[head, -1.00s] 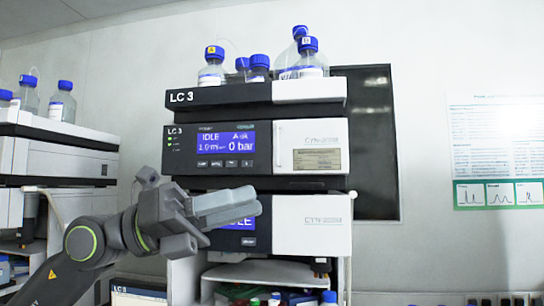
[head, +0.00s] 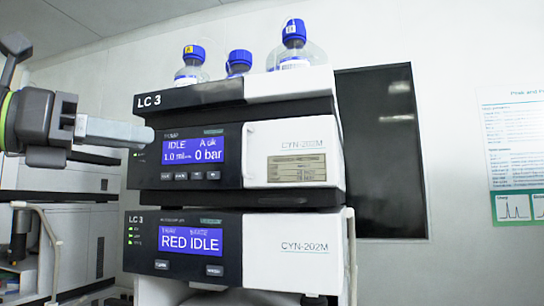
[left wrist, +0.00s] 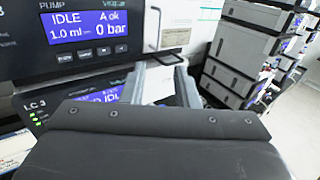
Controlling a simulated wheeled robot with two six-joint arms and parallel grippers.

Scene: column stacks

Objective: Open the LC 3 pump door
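The LC 3 pump (head: 150,182) is the upper module, with a blue screen (head: 195,150) reading IDLE and 0 bar. Its white door (head: 300,138) on the right looks closed. A slim vertical handle (head: 249,156) runs along the door's left edge. My left gripper (head: 150,136) is in front of the pump's left edge in the head view. In the left wrist view its fingers (left wrist: 160,74) are apart with nothing between them. The door handle (left wrist: 152,30) shows beyond and above the fingertips there, not held. My right gripper is not in view.
A second module (head: 190,240) reading RED IDLE sits below the pump. Blue-capped bottles (head: 238,62) stand on top of the stack. A dark panel (head: 378,150) is on the wall behind. Other instrument stacks (left wrist: 240,55) stand to the right in the wrist view.

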